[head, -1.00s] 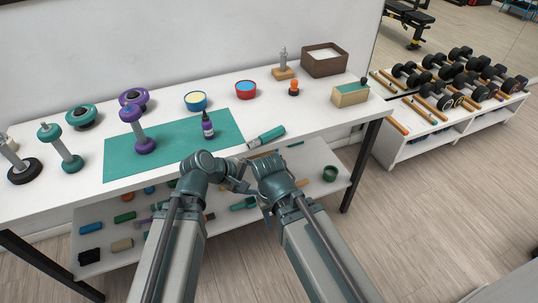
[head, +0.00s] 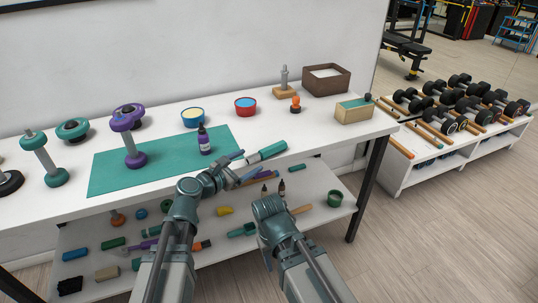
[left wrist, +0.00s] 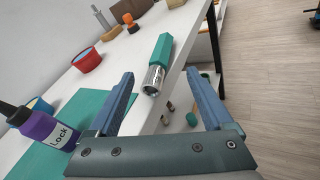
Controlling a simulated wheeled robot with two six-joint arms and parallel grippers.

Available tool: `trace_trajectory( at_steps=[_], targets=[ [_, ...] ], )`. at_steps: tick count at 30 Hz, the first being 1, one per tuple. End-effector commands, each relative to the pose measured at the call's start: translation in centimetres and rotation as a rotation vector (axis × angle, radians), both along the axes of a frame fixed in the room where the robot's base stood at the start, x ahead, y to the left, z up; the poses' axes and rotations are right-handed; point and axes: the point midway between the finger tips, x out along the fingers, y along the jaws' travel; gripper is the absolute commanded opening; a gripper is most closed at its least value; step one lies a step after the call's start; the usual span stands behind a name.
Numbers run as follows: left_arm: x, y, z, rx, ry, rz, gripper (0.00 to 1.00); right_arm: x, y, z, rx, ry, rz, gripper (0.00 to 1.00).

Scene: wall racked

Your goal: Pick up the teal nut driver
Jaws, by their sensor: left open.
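The teal nut driver (head: 268,151) lies near the front edge of the white table, right of the green mat. It has a teal handle and a silver socket end. It also shows in the left wrist view (left wrist: 163,54), with its socket end towards my gripper. My left gripper (head: 246,166) is open and empty, just in front of the socket end and at the table's edge. In the left wrist view the driver is seen between its two fingers (left wrist: 161,78), apart from both. My right arm is at the lower middle; its jaws do not show.
A red bowl (head: 245,107), an orange-topped item (head: 295,104) and a wooden box (head: 353,113) stand farther back. The lower shelf (head: 215,249) holds several tools.

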Motion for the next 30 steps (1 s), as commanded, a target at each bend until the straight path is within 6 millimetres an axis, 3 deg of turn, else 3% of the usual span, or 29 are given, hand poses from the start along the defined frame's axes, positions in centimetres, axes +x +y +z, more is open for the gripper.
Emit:
trace_trajectory(
  at_steps=[4,16,25,30],
  targets=[
    [1.8,-1.5,-0.6,0.001,0.0,-0.002,0.84,0.0,0.0,-0.6,0.0,0.0,0.0,0.5],
    [2.7,-2.3,-0.9,0.002,0.0,-0.001,0.84,0.0,0.0,-0.9,0.0,0.0,0.0,0.5],
    [5.9,-4.4,-2.2,0.002,-0.001,-0.002,0.84,0.0,0.0,-2.2,0.0,0.0,0.0,0.5],
    [6.6,-5.1,-2.3,0.002,-0.001,-0.001,0.84,0.0,0.0,-2.3,0.0,0.0,0.0,0.5]
  ],
)
